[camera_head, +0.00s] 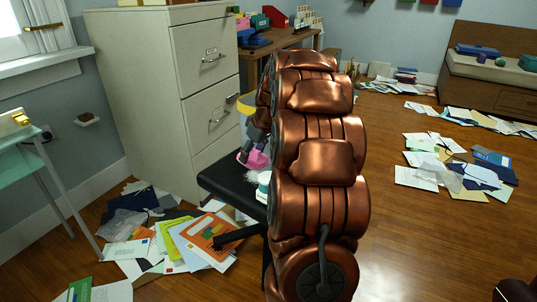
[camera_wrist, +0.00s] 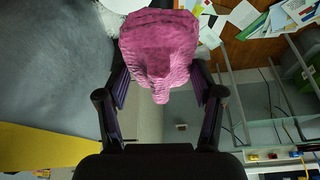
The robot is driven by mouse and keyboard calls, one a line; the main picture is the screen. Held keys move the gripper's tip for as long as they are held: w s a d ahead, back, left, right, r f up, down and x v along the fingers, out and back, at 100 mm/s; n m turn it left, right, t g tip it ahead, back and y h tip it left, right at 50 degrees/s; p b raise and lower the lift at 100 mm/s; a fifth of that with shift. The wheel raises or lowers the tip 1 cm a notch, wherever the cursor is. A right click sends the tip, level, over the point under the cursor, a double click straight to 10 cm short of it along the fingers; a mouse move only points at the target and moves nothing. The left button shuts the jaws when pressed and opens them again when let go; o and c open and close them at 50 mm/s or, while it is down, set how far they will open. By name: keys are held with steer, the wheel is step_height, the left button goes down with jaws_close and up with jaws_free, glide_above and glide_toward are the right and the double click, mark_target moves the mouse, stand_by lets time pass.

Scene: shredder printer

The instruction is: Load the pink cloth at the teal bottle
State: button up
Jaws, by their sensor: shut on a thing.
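The pink cloth (camera_head: 259,159) is bunched up in my gripper (camera_head: 254,147), above a black chair seat (camera_head: 222,182). In the wrist view the pink cloth (camera_wrist: 158,45) fills the space between the two fingers of my gripper (camera_wrist: 160,80), which is shut on it. A small white and teal thing (camera_head: 264,181) shows just below the cloth, at the edge of my arm. I cannot tell whether it is the teal bottle, as my arm hides most of that area.
A filing cabinet (camera_head: 150,95) stands behind the chair. Papers and folders (camera_head: 215,240) lie on the floor around the chair's base. A pale green side table (camera_head: 20,155) is at the left. Bare wooden floor (camera_head: 420,235) is at the right, with more scattered papers (camera_head: 455,165) beyond.

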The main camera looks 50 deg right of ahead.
glide_above(265, 175)
steer(key=s, duration=0.2)
steer(key=shift+w+f+b, duration=0.15)
steer(key=shift+f+b, duration=0.65)
steer(key=shift+f, duration=0.75)
steer(key=shift+w+f+b, duration=0.1)
steer(key=shift+f+b, duration=0.65)
steer(key=shift+f, duration=0.8)
steer(key=shift+f, duration=0.65)
steer(key=shift+r, duration=0.1)
step_height(265, 175, up, 7)
steer(key=p, duration=0.3)
stand_by(0.5)
stand_by(0.7)
